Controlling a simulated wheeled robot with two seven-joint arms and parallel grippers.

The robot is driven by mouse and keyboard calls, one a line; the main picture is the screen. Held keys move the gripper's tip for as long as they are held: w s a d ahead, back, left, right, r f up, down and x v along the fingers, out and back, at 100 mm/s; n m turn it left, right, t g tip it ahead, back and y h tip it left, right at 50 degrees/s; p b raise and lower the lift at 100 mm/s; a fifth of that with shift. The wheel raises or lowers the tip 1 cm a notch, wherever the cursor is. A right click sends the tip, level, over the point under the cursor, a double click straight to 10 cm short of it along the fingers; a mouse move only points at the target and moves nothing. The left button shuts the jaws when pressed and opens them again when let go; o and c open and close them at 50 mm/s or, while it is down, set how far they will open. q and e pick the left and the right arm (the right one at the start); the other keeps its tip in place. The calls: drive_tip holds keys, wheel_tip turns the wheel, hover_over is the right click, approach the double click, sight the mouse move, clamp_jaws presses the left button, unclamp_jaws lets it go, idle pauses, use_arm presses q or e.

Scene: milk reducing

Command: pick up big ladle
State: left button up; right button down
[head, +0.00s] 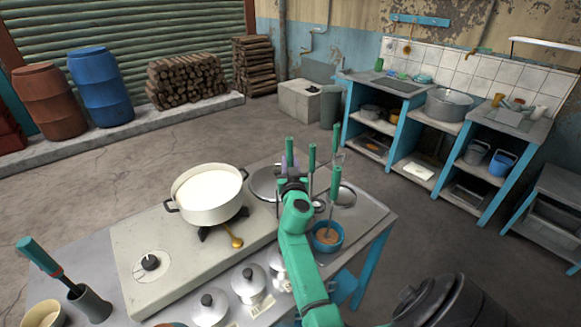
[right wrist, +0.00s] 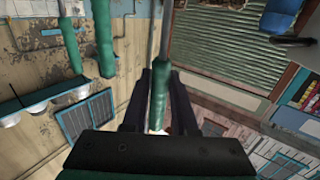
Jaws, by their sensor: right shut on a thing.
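My right gripper (head: 292,184) is above the right part of the metal-topped table. It is shut on a green handle (right wrist: 159,100), which stands between its two dark fingers in the right wrist view. In the head view a green handle (head: 289,151) rises upright from the gripper; its lower end is hidden, so I cannot tell if it is the big ladle. Other upright green handles (head: 312,158) are close to the right, one (head: 335,186) above a blue cup (head: 327,237). My left gripper is not in view.
A white pot (head: 208,194) of white liquid stands on the stove (head: 135,240), left of my right arm. Lidded pots (head: 208,306) line the table's front. A green-handled tool (head: 40,255) leans in a grey holder at left. Open floor lies beyond the table.

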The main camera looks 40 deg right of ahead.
sight(290, 140)
wheel_tip(290, 140, up, 8)
drive_tip(key=p, duration=0.4)
wheel_tip(290, 140, up, 6)
drive_tip(key=shift+r+p, duration=0.2)
drive_tip(key=shift+p, duration=0.7)
drive_tip(key=shift+r, duration=0.55)
